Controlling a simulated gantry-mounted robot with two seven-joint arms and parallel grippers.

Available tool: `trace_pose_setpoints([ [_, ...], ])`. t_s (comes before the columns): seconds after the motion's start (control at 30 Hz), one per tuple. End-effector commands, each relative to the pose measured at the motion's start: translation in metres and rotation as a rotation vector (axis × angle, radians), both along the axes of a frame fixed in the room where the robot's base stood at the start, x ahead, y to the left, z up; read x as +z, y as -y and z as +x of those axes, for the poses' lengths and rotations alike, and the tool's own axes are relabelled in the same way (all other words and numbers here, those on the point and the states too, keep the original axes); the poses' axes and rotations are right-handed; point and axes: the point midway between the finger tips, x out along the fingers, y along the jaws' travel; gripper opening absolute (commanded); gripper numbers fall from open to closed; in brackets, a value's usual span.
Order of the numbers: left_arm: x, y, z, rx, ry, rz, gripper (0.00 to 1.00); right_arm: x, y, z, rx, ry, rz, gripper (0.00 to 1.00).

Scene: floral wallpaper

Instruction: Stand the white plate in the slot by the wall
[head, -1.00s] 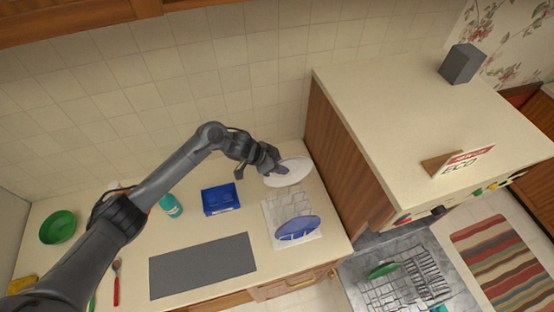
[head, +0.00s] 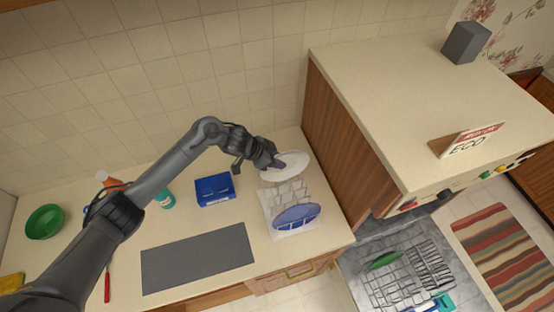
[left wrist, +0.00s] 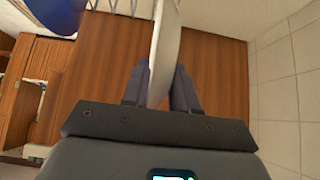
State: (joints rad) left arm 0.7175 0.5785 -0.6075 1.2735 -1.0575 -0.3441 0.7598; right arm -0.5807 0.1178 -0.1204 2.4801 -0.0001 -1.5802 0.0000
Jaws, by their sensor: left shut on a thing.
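My left gripper (head: 277,161) is shut on the white plate (head: 290,168) at its left edge, over the wall end of the white dish rack (head: 268,207). In the left wrist view the white plate (left wrist: 165,45) shows edge-on between the fingers (left wrist: 161,88), close to upright. Its lower edge is close to the rack's tines; I cannot tell whether it is in the slot. A blue plate (head: 297,216) stands in the rack's front end. It also shows in the left wrist view (left wrist: 55,12). My right gripper is not in view.
A tall wooden cabinet side (head: 335,140) rises just right of the rack. A blue box (head: 215,190) and a teal bottle (head: 166,199) stand to the left. A grey mat (head: 198,258) lies in front. An open dishwasher rack (head: 405,280) is at lower right.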

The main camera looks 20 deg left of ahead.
Motion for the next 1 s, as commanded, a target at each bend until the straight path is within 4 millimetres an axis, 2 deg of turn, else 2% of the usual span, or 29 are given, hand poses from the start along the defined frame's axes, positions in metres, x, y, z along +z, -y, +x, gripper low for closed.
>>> trace_pose_setpoints([
  [0.03,-0.007,0.000,0.001,0.000,0.002,-0.001,0.00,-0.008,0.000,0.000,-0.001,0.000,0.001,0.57],
  [0.8,-0.061,0.000,0.000,0.000,0.002,0.000,0.00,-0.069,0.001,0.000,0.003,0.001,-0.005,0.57],
  [1.0,-0.075,0.000,0.000,0.001,0.001,-0.001,0.00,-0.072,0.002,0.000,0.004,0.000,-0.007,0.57],
])
